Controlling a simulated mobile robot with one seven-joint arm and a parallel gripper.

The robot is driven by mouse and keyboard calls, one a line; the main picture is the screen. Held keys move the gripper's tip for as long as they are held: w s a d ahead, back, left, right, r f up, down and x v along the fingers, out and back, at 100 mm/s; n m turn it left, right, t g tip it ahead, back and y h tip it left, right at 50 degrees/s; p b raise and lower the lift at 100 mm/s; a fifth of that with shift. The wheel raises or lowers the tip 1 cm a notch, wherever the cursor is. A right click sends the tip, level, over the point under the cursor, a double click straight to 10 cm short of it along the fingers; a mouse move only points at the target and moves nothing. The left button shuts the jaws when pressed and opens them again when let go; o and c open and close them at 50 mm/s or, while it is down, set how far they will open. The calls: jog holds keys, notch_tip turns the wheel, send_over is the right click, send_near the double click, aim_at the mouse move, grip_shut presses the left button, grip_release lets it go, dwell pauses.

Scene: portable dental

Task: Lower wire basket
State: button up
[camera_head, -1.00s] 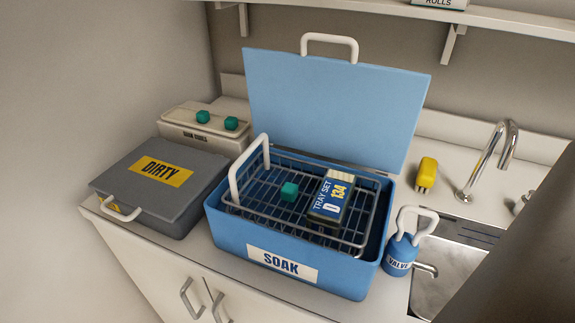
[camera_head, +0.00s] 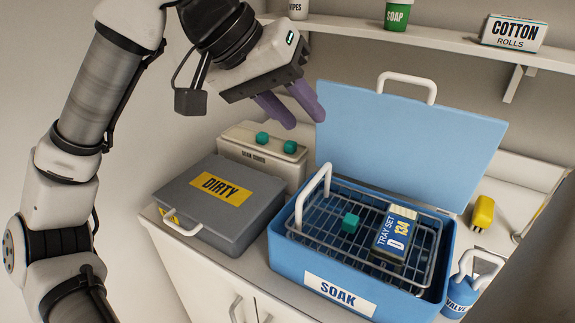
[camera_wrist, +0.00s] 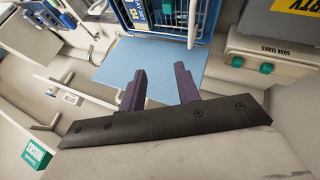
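The wire basket (camera_head: 322,240) sits inside the upper part of the blue SOAK tub (camera_head: 281,246), whose lid (camera_head: 405,140) stands open at the back. The basket's white handle (camera_head: 327,172) stands up at its left end. In the basket lie a teal cube (camera_head: 350,222) and a TRAY SET D 134 box (camera_head: 393,238). My gripper (camera_head: 308,112) is open and empty, up above the soak cubes box and left of the raised lid. In the wrist view its purple fingers (camera_wrist: 160,88) are apart, with the basket (camera_wrist: 150,12) and handle (camera_wrist: 197,15) beyond them.
A closed grey DIRTY case (camera_head: 240,240) stands left of the tub. The soak cubes box (camera_head: 232,142) with two teal cubes on top is behind it. A blue VALVE bottle (camera_head: 461,296) and a yellow object (camera_head: 483,212) are at right. A shelf (camera_head: 440,48) runs above.

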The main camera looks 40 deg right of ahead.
jog(key=w+f+m+t+y, duration=0.1)
jog(key=w+t+y, duration=0.1)
jog(key=w, duration=0.1)
jog(key=p, duration=0.2)
send_near(315, 178)
jog(key=x, duration=0.7)
jog(key=shift+d+f, duration=0.15)
jog(key=shift+f, duration=0.15)
grip_shut()
